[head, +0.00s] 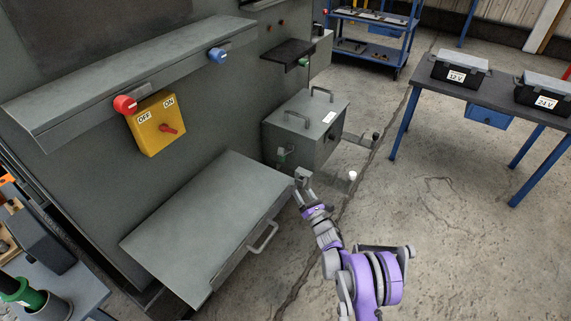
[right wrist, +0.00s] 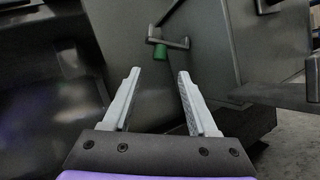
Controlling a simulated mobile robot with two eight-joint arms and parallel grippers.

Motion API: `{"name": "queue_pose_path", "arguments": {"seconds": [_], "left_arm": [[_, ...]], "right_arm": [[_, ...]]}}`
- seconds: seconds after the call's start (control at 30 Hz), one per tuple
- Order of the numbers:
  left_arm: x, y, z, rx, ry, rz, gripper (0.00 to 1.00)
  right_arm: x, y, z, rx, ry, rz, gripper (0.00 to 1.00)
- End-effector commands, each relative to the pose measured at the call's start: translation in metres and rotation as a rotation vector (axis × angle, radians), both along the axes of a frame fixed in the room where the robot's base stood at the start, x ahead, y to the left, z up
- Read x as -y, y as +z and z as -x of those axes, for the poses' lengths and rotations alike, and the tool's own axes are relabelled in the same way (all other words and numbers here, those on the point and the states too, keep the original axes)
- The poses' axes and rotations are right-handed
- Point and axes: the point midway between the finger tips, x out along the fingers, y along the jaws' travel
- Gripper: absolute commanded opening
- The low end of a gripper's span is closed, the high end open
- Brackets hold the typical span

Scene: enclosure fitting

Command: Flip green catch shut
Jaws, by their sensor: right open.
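The green catch (right wrist: 160,53) shows in the right wrist view as a small green piece under a grey lever, on a grey box wall. In the head view it appears as a small green spot (head: 281,154) on the near side of the grey box (head: 318,150). My right gripper (head: 304,196) is open and empty, in front of the box and to the right of the slanted grey panel. In the right wrist view the catch lies just beyond the gap between the open fingers (right wrist: 159,75), apart from them. My left gripper is not in view.
The grey panel (head: 205,215) with a bar handle (head: 264,237) stands left of my right arm. A yellow OFF/ON switch (head: 157,125) and red (head: 124,104) and blue knobs (head: 217,56) are on the cabinet. Brackets (head: 362,140) stick out right of the box.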

Motion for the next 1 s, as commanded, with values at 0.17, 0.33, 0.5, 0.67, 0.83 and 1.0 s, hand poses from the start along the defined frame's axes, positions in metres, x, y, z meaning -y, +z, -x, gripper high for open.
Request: {"name": "queue_pose_path", "arguments": {"seconds": [0.17, 0.33, 0.5, 0.67, 0.83, 1.0], "left_arm": [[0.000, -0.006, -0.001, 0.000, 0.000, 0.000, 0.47], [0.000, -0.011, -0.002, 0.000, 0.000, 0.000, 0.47], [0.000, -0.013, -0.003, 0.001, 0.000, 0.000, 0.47], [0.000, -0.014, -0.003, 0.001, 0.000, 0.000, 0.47], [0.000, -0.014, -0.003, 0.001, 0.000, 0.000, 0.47], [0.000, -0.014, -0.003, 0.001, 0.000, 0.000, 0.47]], "right_arm": [[-0.016, 0.012, -0.030, 0.000, 0.002, -0.004, 0.59], [-0.028, 0.023, -0.055, -0.001, 0.001, -0.004, 0.59], [-0.035, 0.030, -0.071, -0.001, 0.001, -0.005, 0.59], [-0.038, 0.033, -0.076, -0.002, 0.001, -0.006, 0.59], [-0.038, 0.033, -0.076, -0.002, 0.001, -0.006, 0.59], [-0.038, 0.033, -0.076, -0.002, 0.001, -0.006, 0.37]]}}
